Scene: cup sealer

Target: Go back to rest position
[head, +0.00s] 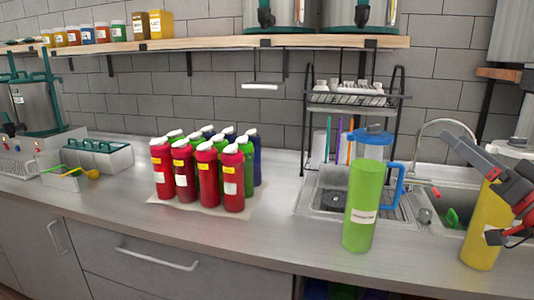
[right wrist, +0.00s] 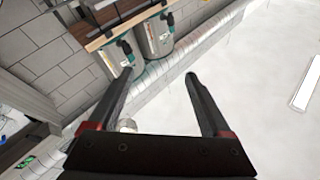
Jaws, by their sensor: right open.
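My right gripper (head: 466,188) is at the right edge of the head view, raised in front of a yellow container and the sink area. Its fingers are apart, with nothing between them. In the right wrist view both dark fingers (right wrist: 158,77) are spread and empty, facing the upper wall, a shelf and the ceiling. A yellow container (head: 482,230) stands on the counter, partly hidden behind my right gripper. My left gripper is not in view.
A green pitcher (head: 362,215) with a blue handle stands near the counter's front edge. Several red, green and blue bottles (head: 207,177) stand in a group on a mat. A sink (head: 455,190) and dish rack (head: 350,97) are behind. The counter's front (head: 150,230) is clear.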

